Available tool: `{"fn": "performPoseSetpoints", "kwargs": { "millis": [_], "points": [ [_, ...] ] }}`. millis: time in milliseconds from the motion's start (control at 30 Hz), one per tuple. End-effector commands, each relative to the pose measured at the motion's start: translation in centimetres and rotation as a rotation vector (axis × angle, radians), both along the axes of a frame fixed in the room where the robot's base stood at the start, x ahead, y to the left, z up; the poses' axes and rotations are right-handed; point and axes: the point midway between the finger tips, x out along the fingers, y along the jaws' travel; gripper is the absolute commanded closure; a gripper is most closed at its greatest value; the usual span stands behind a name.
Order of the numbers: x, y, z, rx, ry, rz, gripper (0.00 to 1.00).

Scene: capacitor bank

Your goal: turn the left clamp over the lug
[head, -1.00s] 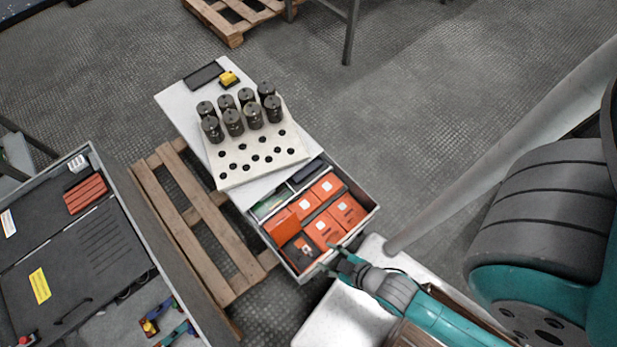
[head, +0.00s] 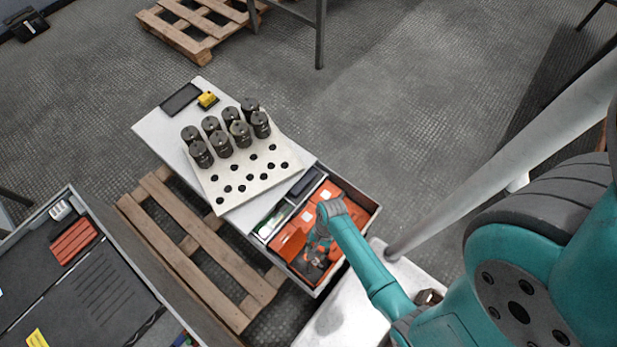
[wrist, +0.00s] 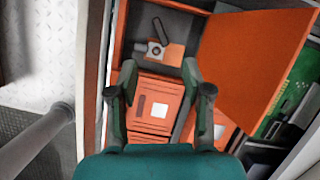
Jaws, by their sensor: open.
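My gripper (wrist: 158,77) is open and empty in the wrist view, pointing into an open drawer of orange boxes. Ahead of its fingertips lies a small orange block (wrist: 173,55) with a metal piece (wrist: 154,49) on it. A short dark bar (wrist: 160,29) stands just behind, tilted. These may be the clamp and lug, but I cannot tell which is which, and I see no second clamp. The fingers look apart from them. In the head view my gripper (head: 317,243) is over the drawer, partly hidden by my arm.
The drawer (head: 365,220) has a raised grey rim. A large orange panel (wrist: 250,60) stands tilted at right, beside a green circuit board (wrist: 284,112). Behind the drawer, a pale plate (head: 215,196) carries several dark cylinders (head: 221,143). A wooden pallet (head: 190,245) lies at left.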

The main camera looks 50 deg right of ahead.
Motion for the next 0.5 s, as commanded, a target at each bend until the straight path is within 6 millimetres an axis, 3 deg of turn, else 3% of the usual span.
{"fn": "performPoseSetpoints", "kwargs": {
  "millis": [267,500],
  "points": [
    [0.2,0.2,-0.9,0.025,0.044,-0.042,0.51],
    [-0.2,1.7,-4.6,0.025,0.043,-0.039,0.51]
  ]
}}
